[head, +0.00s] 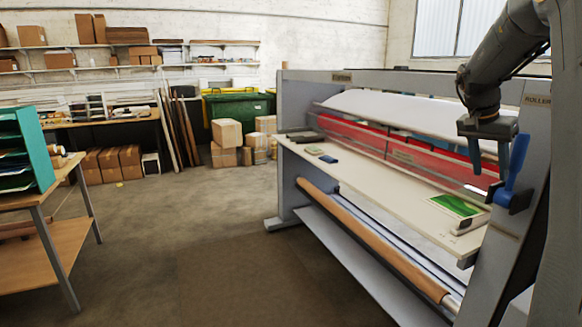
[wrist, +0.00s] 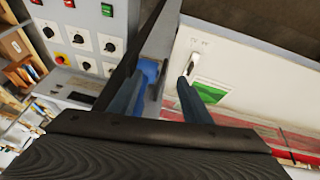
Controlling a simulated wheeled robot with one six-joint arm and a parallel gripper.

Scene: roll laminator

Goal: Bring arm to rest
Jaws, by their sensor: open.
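My gripper (head: 489,165) is at the upper right of the head view, pointing down above the right end of the laminator's table. Its two fingers are apart with nothing held between them. In the wrist view my gripper (wrist: 162,75) also shows spread fingers. A blue lever (head: 517,162) on the laminator's right post is close beside the right finger. The lever also shows in the wrist view (wrist: 150,70), close to the left finger; I cannot tell whether they touch.
The laminator (head: 330,78) has a pale table (head: 380,186) carrying a green-and-white item (head: 458,208). The wrist view shows a control panel (wrist: 85,35) with knobs. A shelf with a teal rack (head: 38,150) stands left. The floor (head: 190,230) between is clear.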

